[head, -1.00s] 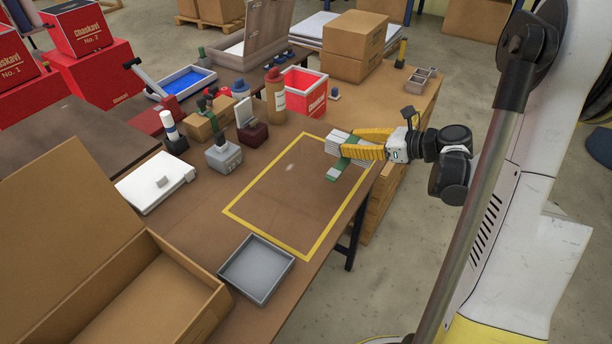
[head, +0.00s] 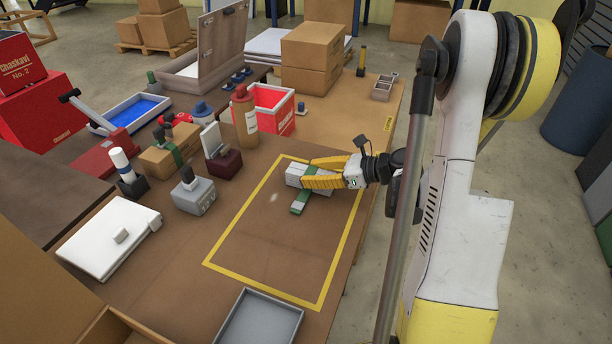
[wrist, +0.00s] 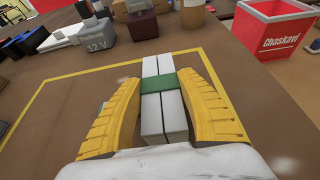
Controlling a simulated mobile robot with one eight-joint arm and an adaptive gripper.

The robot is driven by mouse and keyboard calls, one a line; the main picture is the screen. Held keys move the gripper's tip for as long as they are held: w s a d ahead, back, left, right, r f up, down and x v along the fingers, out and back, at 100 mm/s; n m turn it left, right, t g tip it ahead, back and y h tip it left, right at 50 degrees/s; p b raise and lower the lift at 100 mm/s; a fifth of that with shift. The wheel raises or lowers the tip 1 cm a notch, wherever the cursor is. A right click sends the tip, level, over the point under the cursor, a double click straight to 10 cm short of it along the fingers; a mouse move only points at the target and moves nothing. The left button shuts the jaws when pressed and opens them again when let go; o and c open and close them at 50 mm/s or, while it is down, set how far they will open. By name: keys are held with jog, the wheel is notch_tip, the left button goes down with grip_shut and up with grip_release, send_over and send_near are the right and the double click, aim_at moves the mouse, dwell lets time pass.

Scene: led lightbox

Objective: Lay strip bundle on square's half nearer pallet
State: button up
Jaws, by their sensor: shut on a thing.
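The strip bundle (head: 293,176) is several pale strips with a green band (head: 300,204) around the middle. My gripper (head: 308,181) is shut on it, with yellow fingers on both sides. The wrist view shows the bundle (wrist: 152,122) lengthwise between the fingers (wrist: 160,84). The square is a yellow outline (head: 243,217) on the brown table. The bundle is over its far half, inside the outline, low over the table; I cannot tell whether it touches. A wooden pallet (head: 158,48) bearing cartons stands on the floor at the back left.
A grey battery box (head: 193,196) and a dark red block (head: 222,165) stand left of the square. A grey tray (head: 262,320) lies at its near side. A red box (head: 272,108) and a brown bottle (head: 244,117) stand beyond. The square's near half is clear.

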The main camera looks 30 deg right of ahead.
jog(key=shift+s+r, duration=0.1)
jog(key=shift+f, duration=0.25)
jog(key=o, duration=1.4)
jog(key=shift+r, duration=0.1)
jog(key=shift+c, duration=0.2)
